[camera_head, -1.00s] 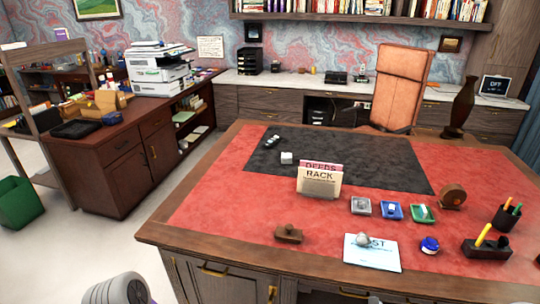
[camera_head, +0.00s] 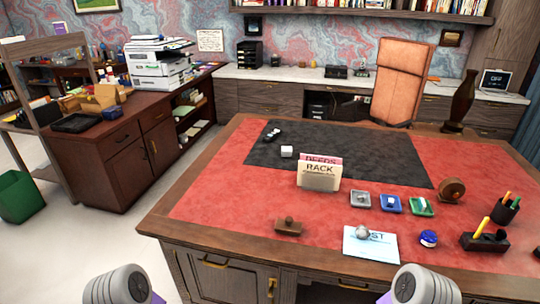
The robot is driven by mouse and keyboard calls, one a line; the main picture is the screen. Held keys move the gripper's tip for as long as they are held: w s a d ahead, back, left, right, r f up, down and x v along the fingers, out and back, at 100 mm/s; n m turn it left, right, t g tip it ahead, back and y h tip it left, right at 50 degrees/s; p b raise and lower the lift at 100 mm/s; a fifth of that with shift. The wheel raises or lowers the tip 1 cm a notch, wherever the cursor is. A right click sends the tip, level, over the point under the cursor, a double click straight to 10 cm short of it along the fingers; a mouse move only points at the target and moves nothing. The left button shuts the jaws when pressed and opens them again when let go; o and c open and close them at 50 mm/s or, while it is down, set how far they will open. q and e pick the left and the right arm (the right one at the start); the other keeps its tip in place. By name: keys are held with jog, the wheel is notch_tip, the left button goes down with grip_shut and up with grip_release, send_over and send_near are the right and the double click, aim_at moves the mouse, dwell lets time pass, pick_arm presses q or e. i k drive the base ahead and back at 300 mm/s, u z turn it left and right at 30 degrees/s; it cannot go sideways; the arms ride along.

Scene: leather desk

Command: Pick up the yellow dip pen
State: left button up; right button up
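The yellow dip pen (camera_head: 482,227) leans upright in a dark pen stand (camera_head: 491,243) on the red leather desk top, near its front right edge. Its lower end is hidden in the stand. Neither of my grippers shows. Only grey rounded parts of my two arms come in at the bottom edge, well apart from the pen.
A dark pen cup (camera_head: 504,215) stands just behind the pen stand. A blue ink pot (camera_head: 428,238) and a paper with a round weight (camera_head: 371,247) lie to its left. Small trays (camera_head: 391,203), a rack (camera_head: 318,178) and a wooden stamp (camera_head: 289,227) occupy the middle.

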aim_at(486, 219)
jog(key=z, duration=2.55)
jog(key=i, duration=1.65)
jog(key=u, duration=1.6)
